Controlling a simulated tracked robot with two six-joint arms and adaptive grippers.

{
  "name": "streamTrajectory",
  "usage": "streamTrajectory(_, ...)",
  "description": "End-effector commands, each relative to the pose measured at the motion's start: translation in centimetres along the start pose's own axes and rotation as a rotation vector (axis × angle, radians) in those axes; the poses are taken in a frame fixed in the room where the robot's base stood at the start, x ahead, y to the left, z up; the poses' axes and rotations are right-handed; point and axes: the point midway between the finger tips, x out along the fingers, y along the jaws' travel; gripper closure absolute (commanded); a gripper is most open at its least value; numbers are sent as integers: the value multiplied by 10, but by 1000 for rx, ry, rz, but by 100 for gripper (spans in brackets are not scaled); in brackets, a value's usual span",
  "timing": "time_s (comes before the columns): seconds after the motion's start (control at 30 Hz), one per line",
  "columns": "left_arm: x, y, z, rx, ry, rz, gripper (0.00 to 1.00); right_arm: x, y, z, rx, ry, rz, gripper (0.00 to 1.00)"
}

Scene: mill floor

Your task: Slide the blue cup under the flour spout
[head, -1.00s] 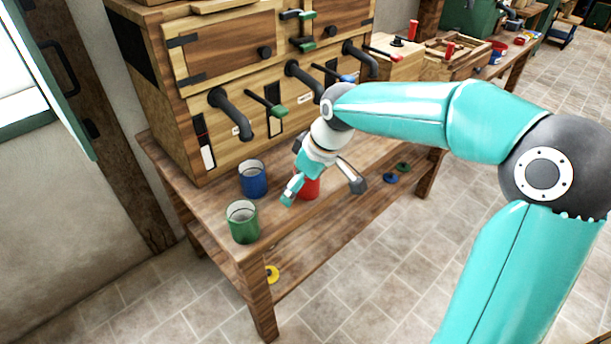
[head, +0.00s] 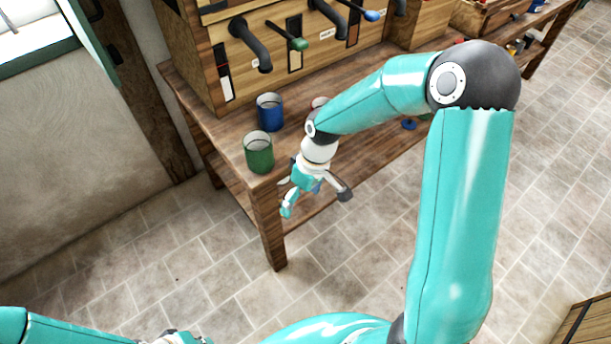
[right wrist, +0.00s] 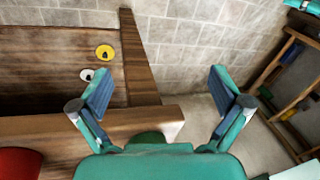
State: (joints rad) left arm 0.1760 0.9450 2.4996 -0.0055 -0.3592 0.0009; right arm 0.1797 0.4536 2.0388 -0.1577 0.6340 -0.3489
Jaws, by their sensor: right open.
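The blue cup (head: 270,112) stands upright on the wooden bench, with the green cup (head: 259,153) nearer the front corner. A red cup (head: 319,103) is mostly hidden behind my right arm; a red piece (right wrist: 18,163) shows at the right wrist view's lower left. Dark curved spouts (head: 250,42) come out of the wooden cabinet behind; I cannot read which is for flour. My right gripper (head: 315,202) is open and empty beyond the bench's front edge, apart from the blue cup. Its spread fingers (right wrist: 160,85) show in the right wrist view.
A green-knobbed lever (head: 299,44) and a blue-knobbed lever (head: 371,15) stick out beside the spouts. Yellow (right wrist: 105,52) and white (right wrist: 87,74) rings lie on the lower shelf. A wooden crate (head: 585,325) stands at the lower right.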

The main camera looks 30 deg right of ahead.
Motion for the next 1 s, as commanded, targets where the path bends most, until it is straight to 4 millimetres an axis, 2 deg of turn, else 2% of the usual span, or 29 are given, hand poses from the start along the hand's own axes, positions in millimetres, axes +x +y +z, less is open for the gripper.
streamTrajectory(0.1,-2,0,0,0,0,0,100,16,-7,6,10,-19,-19,0)
streamTrajectory(0.3,-2,1,0,0,0,0,100,30,-14,11,20,-33,-34,0)
streamTrajectory(0.93,-3,1,0,0,0,0,100,32,-15,12,21,-36,-37,0)
streamTrajectory(1.0,-4,1,0,0,0,0,100,37,-17,15,19,-51,-44,0)
